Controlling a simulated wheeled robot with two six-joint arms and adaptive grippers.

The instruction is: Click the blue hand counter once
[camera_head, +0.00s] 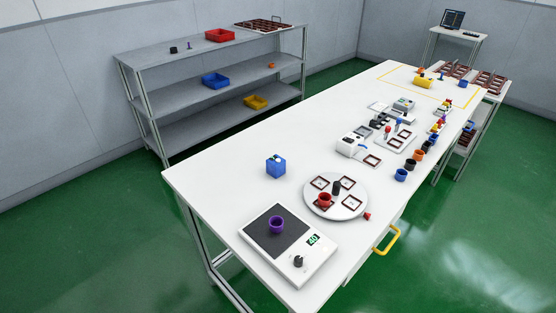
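The blue hand counter (276,168) appears to be the small blue block standing on the white table (232,187), near its left edge. It has a pale patch and a dark spot on its upper part; any reading is too small to make out. Nothing touches it. Neither of my grippers is in view.
A scale (318,262) with a purple pot (276,225) stands in front of the counter. A round white turntable (340,209) with a red pot (325,200) is to its right. Devices and pots crowd the table's right side. A grey shelf (180,112) stands behind left.

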